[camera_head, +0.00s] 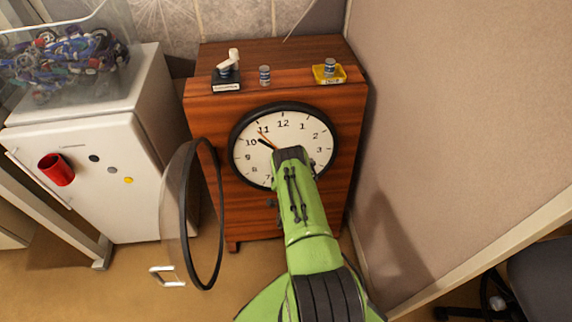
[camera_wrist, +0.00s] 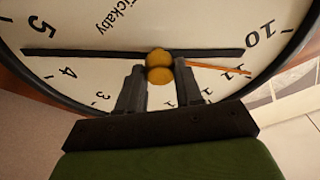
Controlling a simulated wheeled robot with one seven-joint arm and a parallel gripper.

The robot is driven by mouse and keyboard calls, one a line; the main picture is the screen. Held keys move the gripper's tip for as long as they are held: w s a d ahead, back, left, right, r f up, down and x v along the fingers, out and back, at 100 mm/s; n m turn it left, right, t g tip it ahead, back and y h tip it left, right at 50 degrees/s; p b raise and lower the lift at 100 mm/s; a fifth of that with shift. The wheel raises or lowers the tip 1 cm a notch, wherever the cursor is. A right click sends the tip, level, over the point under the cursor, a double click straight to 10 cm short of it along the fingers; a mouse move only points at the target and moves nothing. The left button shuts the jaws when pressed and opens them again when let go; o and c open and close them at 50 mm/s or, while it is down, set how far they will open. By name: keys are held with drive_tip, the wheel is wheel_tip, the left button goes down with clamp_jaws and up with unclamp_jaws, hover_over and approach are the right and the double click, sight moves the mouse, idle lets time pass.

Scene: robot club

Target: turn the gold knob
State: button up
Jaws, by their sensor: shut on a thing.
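The gold knob (camera_wrist: 159,74) is at the centre of the clock face (camera_wrist: 100,30), with a second rounded gold part just above it in the wrist view. My gripper (camera_wrist: 159,68) has one finger on each side of the knob and is shut on it. In the head view my green arm hides the knob and the fingers. The white clock face (camera_head: 250,155) has a black rim. A black hand (camera_head: 266,143) points near 10 and a thin orange hand (camera_head: 263,134) points near 11. In the wrist view a black hand also runs towards 4 and 5.
The clock's round glass cover (camera_head: 218,220) hangs open at the left. A wooden cabinet (camera_head: 210,130) carries small items on top, including a yellow tray (camera_head: 341,74). A white fridge (camera_head: 120,195) stands left; a beige partition (camera_head: 440,100) is close on the right.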

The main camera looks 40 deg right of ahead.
drive_tip(key=shift+a+m+g, duration=0.1)
drive_tip(key=shift+m+g, duration=0.2)
drive_tip(key=shift+m, duration=0.9)
drive_tip(key=shift+h, duration=0.3)
drive_tip(key=shift+f, duration=0.1)
drive_tip(key=o, duration=1)
drive_tip(key=shift+o, duration=0.2)
